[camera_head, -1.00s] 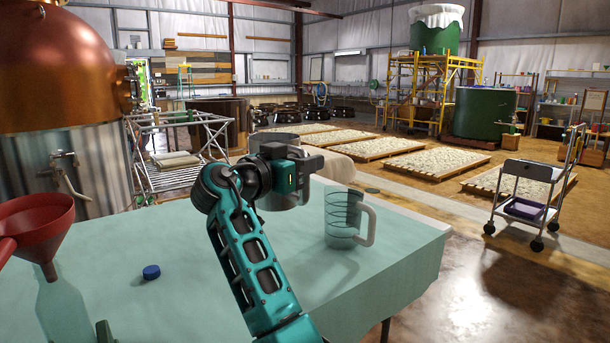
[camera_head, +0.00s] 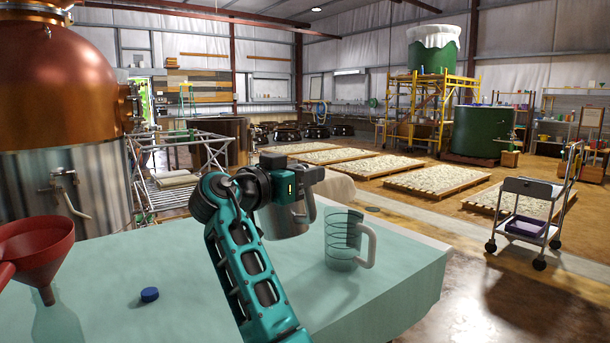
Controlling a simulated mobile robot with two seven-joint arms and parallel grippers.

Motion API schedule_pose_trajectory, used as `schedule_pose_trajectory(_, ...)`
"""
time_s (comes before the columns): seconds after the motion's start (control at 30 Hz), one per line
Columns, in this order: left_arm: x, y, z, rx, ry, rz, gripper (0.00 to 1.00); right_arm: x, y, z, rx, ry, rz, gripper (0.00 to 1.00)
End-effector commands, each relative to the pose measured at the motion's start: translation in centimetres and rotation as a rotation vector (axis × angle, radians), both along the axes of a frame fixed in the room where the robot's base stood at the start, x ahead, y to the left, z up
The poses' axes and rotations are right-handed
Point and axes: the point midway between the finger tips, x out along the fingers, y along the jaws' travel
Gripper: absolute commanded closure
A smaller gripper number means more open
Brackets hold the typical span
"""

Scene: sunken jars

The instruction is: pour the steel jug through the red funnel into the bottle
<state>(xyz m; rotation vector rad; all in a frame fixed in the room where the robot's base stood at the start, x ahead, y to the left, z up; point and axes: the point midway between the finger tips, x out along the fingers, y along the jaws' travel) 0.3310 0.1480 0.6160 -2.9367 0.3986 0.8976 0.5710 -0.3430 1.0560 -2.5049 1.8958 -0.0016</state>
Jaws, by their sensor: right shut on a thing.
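The steel jug (camera_head: 288,226) is upright in the middle of the head view, over the far part of the table. My right gripper (camera_head: 290,186) is shut on it and hides much of its near side. I cannot tell whether its base touches the table. The red funnel (camera_head: 38,244) is at the left edge, its spout pointing down into the mouth of the pale, see-through bottle (camera_head: 58,324). The bottle's lower part is cut off by the frame. The jug is well to the right of the funnel. My left gripper is not in view.
A clear measuring jug (camera_head: 340,240) with a handle stands close to the right of the steel jug. A blue cap (camera_head: 149,294) lies on the pale green table (camera_head: 120,262) between bottle and right arm. A copper-topped still (camera_head: 60,85) stands behind the funnel.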

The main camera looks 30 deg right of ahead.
Motion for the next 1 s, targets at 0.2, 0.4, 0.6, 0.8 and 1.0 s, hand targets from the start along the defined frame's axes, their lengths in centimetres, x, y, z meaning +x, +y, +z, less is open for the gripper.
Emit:
schedule_pose_trajectory(0.2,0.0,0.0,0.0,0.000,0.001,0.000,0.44,0.0,0.0,0.2,-0.002,-0.005,0.000,1.00)
schedule_pose_trajectory(0.4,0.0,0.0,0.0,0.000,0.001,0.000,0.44,0.0,0.0,0.2,-0.002,-0.005,0.000,1.00)
schedule_pose_trajectory(0.6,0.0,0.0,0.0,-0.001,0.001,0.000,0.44,0.0,0.0,0.1,-0.002,-0.005,0.000,1.00)
schedule_pose_trajectory(0.8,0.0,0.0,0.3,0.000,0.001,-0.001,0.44,0.4,0.0,0.1,-0.003,-0.004,0.021,1.00)
schedule_pose_trajectory(1.0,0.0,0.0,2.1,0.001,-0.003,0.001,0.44,3.3,0.8,-0.4,0.000,-0.006,0.189,1.00)
